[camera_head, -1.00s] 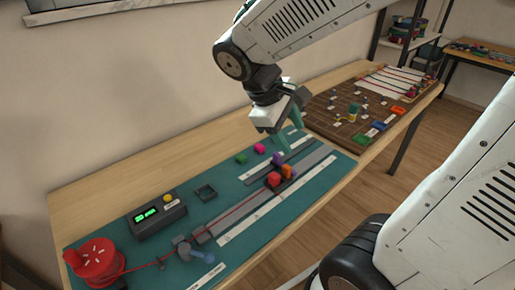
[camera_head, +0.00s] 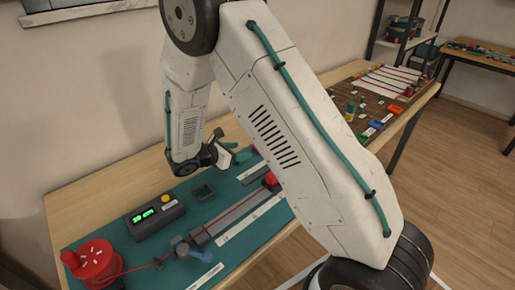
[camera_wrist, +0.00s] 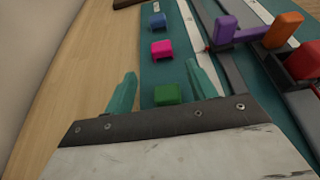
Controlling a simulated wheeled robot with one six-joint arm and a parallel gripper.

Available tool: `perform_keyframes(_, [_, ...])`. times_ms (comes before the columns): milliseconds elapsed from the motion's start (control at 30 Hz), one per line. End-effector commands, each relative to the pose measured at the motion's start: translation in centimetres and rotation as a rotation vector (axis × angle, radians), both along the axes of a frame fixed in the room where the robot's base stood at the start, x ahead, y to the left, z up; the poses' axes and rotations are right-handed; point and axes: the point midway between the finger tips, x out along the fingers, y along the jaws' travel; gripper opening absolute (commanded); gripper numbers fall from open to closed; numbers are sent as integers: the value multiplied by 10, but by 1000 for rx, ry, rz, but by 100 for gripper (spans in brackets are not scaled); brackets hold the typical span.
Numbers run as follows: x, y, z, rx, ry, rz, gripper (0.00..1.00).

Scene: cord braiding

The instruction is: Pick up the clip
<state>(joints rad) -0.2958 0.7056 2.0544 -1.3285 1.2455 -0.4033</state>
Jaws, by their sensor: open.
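Three small clips stand in a row on the teal mat in the wrist view: a green clip (camera_wrist: 168,94), a pink clip (camera_wrist: 162,49) and a blue clip (camera_wrist: 157,20). My gripper (camera_wrist: 160,75) is open and empty. The green clip shows between its two teal fingers, nearest to the palm; the pink and blue clips lie beyond the fingertips. I cannot tell how high the fingers are above the mat. In the head view my gripper (camera_head: 236,155) is low over the mat, and my arm hides most of the clips.
At the right of the wrist view are a purple block (camera_wrist: 224,29), an orange block (camera_wrist: 284,30) and a dark red block (camera_wrist: 303,60) on grey rails.

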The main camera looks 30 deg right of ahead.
Motion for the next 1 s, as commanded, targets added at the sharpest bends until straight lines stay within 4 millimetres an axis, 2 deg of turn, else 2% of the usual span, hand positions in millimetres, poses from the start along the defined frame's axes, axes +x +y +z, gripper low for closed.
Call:
perform_keyframes(400, [6, -53, -20, 1, 0, -7, 56])
perform_keyframes(500, [8, -60, -23, 1, 0, -4, 56])
perform_keyframes(733, [8, -61, -24, 2, 0, -4, 56])
perform_keyframes(767, [8, -61, -24, 2, 0, -4, 51])
perform_keyframes(900, [8, -61, -24, 2, 0, -4, 12])
perform_keyframes(1000, [8, -61, -24, 2, 0, -4, 9])
